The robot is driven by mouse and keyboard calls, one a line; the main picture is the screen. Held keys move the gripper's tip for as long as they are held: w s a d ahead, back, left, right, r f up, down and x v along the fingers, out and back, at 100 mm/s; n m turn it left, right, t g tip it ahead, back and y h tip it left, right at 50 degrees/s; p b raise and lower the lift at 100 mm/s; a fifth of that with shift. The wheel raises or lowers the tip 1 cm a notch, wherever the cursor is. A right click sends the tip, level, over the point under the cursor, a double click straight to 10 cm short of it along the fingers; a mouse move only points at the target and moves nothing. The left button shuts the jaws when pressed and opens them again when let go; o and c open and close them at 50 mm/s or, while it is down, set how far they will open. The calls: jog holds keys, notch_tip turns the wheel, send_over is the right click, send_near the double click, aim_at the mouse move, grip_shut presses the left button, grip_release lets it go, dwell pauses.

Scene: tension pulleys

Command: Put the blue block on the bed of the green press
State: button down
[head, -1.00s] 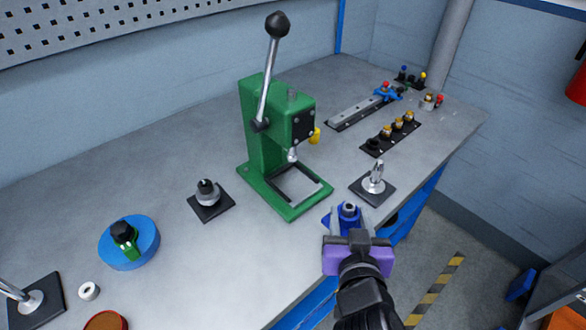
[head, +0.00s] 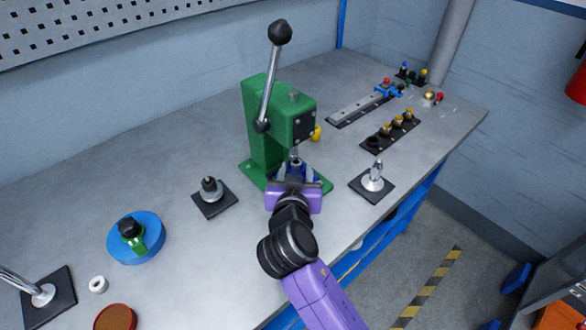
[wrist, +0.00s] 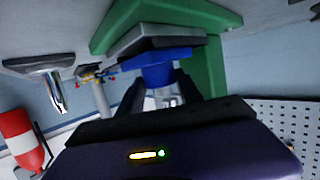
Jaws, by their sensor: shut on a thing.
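The green press (head: 265,135) stands on the grey workbench with its lever raised. My gripper (head: 296,178) is at the front of the press, over its bed and under the ram. It is shut on the blue block (wrist: 158,72), which shows between the two dark fingers in the wrist view. In the head view only a little of the blue block (head: 294,168) shows; my gripper hides most of it and of the bed. In the wrist view the block is close to the grey bed (wrist: 155,42); I cannot tell whether they touch.
A metal post on a black plate (head: 372,181) stands to the right of the press. A dark knob on a black plate (head: 212,195) stands to the left. A blue round holder (head: 152,250) lies further left. Racks with small parts (head: 388,135) are at the back right.

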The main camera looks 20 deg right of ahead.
jog(key=shift+w+a+r, duration=0.15)
jog(key=shift+w+a, duration=0.05)
jog(key=shift+w, duration=0.35)
jog(key=shift+f+p, duration=0.3)
jog(key=shift+f, duration=0.1)
jog(key=shift+f, duration=0.2)
jog(key=c, duration=0.8)
grip_release()
jog(key=shift+r, duration=0.1)
jog(key=shift+s+r, duration=0.1)
jog(key=b+v, duration=0.1)
jog(key=v, duration=1.1)
jog(key=shift+b, duration=0.35)
